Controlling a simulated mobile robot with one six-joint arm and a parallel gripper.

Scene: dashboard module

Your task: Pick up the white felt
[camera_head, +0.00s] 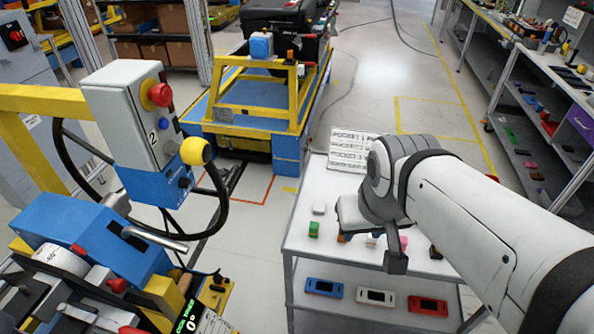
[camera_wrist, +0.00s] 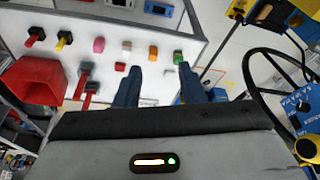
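Two small whitish pieces lie on the white table top (camera_head: 300,242). One (camera_head: 371,241) sits in the front row between orange and pink pieces; it also shows in the wrist view (camera_wrist: 126,46). I cannot tell which is felt. My gripper (camera_wrist: 162,70) is open and empty, its dark blue fingers apart over the table. In the head view my arm hides most of it.
Pink (camera_wrist: 99,45) and orange (camera_wrist: 153,53) pieces stand in the row, with red and yellow knobbed pieces further left. A label board (camera_head: 352,150) stands at the table's back. A lower shelf holds several coloured devices. A control box (camera_head: 135,115) stands left.

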